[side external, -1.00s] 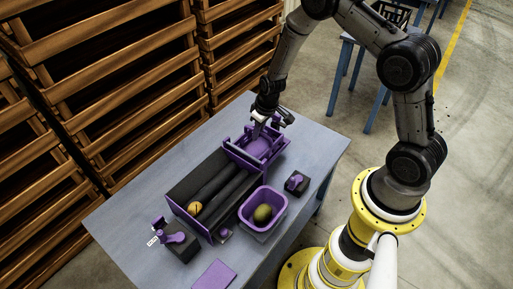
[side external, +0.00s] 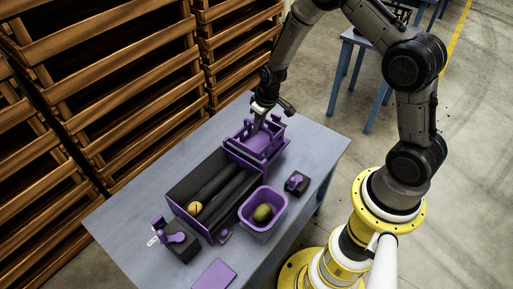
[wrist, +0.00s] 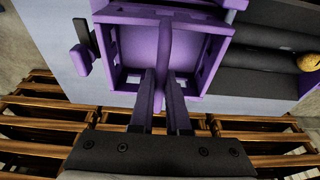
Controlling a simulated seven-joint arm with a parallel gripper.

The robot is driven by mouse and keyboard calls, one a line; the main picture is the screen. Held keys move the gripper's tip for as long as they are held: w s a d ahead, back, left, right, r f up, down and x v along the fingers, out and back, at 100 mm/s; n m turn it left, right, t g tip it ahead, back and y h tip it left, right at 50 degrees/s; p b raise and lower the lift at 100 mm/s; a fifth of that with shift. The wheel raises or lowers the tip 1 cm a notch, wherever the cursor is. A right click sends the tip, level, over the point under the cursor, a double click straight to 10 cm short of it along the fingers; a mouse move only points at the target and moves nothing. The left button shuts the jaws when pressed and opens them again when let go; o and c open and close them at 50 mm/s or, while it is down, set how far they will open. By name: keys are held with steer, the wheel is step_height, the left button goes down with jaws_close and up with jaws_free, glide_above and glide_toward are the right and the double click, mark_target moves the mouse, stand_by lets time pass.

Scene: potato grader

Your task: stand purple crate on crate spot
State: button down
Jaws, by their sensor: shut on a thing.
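The purple crate (side external: 262,143) is an open box with a bar-like grip across it, at the far end of the grader. My gripper (side external: 264,117) is above it, pointing down. In the wrist view the two dark fingers of my gripper (wrist: 161,100) are shut on the purple bar of the crate (wrist: 138,45). The crate looks empty and roughly level; I cannot tell whether it touches what is beneath. A flat purple square (side external: 213,275), which looks like the crate spot, lies bare at the table's near edge.
The grader (side external: 208,190) with dark rollers and a potato (side external: 194,208) runs down the table (side external: 125,220). A purple bin (side external: 274,193) holding a potato stands beside it. Small dark boxes with purple knobs (side external: 297,182) (side external: 176,238) stand nearby. Wooden crates (side external: 100,75) are stacked behind.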

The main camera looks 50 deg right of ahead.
steer(key=shift+w+v, duration=0.2)
steer(key=shift+v, duration=0.8)
steer(key=shift+w+v, duration=0.25)
steer(key=shift+v, duration=0.75)
steer(key=shift+r, duration=0.1)
step_height(320, 180, up, 5)
steer(key=shift+w+f, duration=0.1)
steer(key=shift+f, duration=0.15)
steer(key=shift+w+r, duration=0.2)
steer(key=shift+r, duration=0.1)
steer(key=w+a, duration=0.1)
steer(key=w, duration=1.6)
steer(key=s+x, duration=0.3)
steer(key=x, duration=1.1)
steer(key=shift+f, duration=0.5)
steer(key=shift+s+x, duration=0.2)
steer(key=shift+x, duration=0.6)
steer(key=shift+s+x, duration=0.15)
steer(key=shift+x, duration=0.65)
steer(key=shift+s, duration=0.1)
